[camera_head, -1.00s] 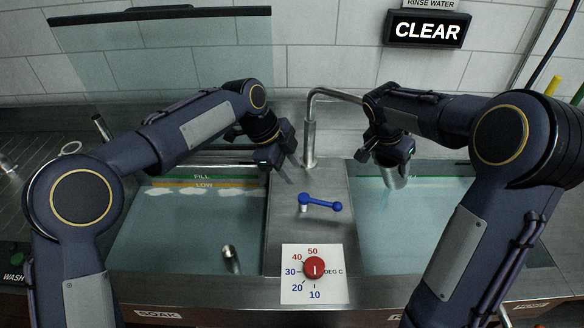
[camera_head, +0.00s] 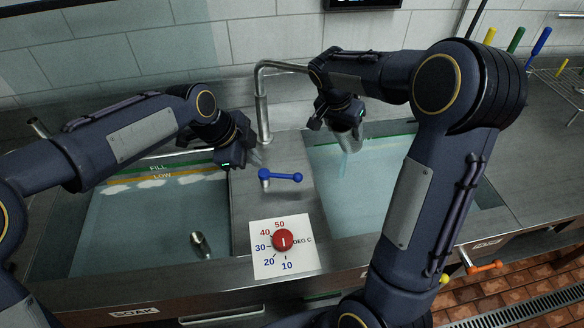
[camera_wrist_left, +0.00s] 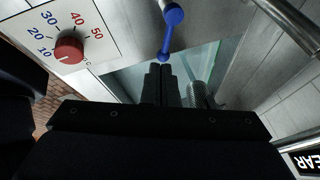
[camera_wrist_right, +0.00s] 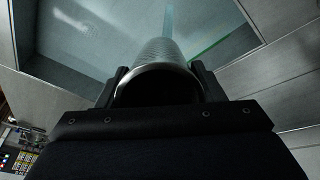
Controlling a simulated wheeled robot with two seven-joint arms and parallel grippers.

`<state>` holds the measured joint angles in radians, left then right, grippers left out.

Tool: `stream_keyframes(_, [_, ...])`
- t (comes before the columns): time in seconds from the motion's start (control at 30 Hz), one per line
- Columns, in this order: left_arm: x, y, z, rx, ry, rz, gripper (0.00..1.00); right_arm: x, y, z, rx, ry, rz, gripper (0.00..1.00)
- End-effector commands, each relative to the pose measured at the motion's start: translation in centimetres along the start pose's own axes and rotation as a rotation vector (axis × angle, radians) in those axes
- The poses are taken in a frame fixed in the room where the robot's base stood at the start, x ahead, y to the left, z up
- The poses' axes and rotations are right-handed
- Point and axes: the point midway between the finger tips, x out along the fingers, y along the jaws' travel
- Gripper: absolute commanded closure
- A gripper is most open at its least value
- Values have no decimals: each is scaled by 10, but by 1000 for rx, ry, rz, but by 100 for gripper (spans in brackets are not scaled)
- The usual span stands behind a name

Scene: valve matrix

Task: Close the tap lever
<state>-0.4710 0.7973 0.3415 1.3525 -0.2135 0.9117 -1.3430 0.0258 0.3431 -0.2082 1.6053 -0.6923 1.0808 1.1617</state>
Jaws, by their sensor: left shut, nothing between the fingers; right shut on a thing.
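The blue tap lever (camera_head: 281,177) stands on the steel divider between the two basins, its ball-ended arm pointing right in the head view. It also shows in the left wrist view (camera_wrist_left: 172,32), just beyond the fingertips. My left gripper (camera_head: 252,157) is shut and empty, above and slightly left of the lever; contact cannot be made out. The curved steel spout (camera_head: 262,100) rises behind the lever and runs right. My right gripper (camera_head: 335,128) is shut on a metal cup (camera_head: 347,140), held over the right basin near the spout's end. The cup also fills the middle of the right wrist view (camera_wrist_right: 162,62).
A red temperature knob (camera_head: 283,240) on a white dial plate sits in front of the lever. The left basin (camera_head: 130,230) holds water and a small metal piece (camera_head: 200,243). A pale streak (camera_head: 343,168) shows below the cup. A rack (camera_head: 565,85) stands far right.

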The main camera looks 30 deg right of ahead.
Motion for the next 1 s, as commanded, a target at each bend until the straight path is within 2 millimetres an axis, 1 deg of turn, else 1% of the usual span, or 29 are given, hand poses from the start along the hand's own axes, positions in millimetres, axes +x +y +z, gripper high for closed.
stream_keyframes(0.03, [-1, 12, -4, -4, -4, -26, 100, 0, 0, 0, 0, 1, -1, 71])
stream_keyframes(0.2, [0, 41, -12, -31, 2, -101, 100, 0, 0, 0, 0, 1, -1, 71])
stream_keyframes(0.3, [1, 52, -14, -41, 8, -127, 100, 0, 0, 0, 0, 1, -1, 71])
stream_keyframes(0.4, [4, 57, -16, -44, 12, -139, 100, 0, 0, 0, 0, 1, -1, 71])
stream_keyframes(0.47, [9, 57, -16, -45, 13, -140, 100, 0, 0, 0, 0, 1, -1, 71])
stream_keyframes(0.57, [23, 55, -16, -45, 12, -139, 100, 0, 0, 0, 0, 1, -1, 71])
stream_keyframes(0.67, [42, 52, -17, -45, 12, -138, 100, 0, 0, 0, 0, 1, -1, 71])
stream_keyframes(0.8, [74, 48, -17, -45, 12, -137, 100, 0, 0, 0, 0, 1, -1, 71])
stream_keyframes(0.97, [105, 44, -17, -44, 11, -138, 100, 0, 0, 0, 0, 1, -1, 71])
stream_keyframes(1.0, [107, 34, -16, -47, 12, -142, 100, 0, 0, 0, 0, 1, -1, 71])
